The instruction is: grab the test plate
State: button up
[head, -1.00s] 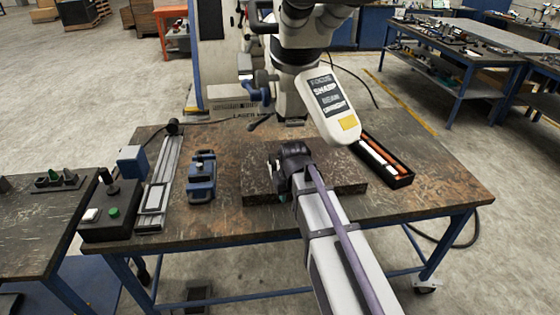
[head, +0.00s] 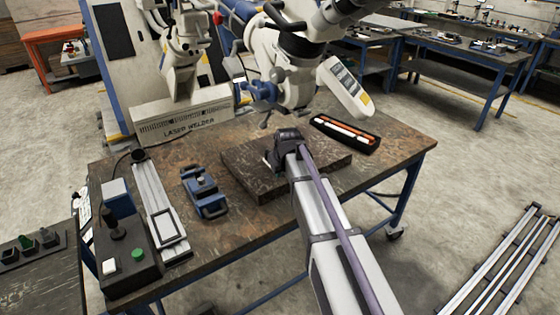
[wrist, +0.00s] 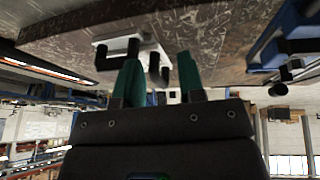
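What looks like the test plate (wrist: 118,43), a small white plate with black upright parts, shows in the wrist view on the dark mottled slab (wrist: 70,30). My gripper (wrist: 157,60) has two green fingers spread apart, pointing at the plate. One black part of the plate shows in or behind the gap between the fingers; I cannot tell whether they touch it. In the head view my gripper (head: 276,160) is low over the slab (head: 323,163), and its dark wrist hides the plate there.
A black tray (head: 345,134) stands right of the slab. A blue device (head: 205,192), a rail (head: 160,205) and a button box (head: 125,255) stand left.

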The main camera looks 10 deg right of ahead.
jog(key=w, duration=0.8)
jog(key=shift+w, duration=0.3)
jog(key=b+x, duration=0.2)
jog(key=x, duration=0.1)
jog(key=b+x, duration=0.2)
jog(key=b, duration=0.1)
jog(key=shift+w+f, duration=0.25)
jog(key=shift+w, duration=0.15)
jog(key=shift+r, duration=0.25)
jog(key=shift+c, duration=0.3)
grip_shut()
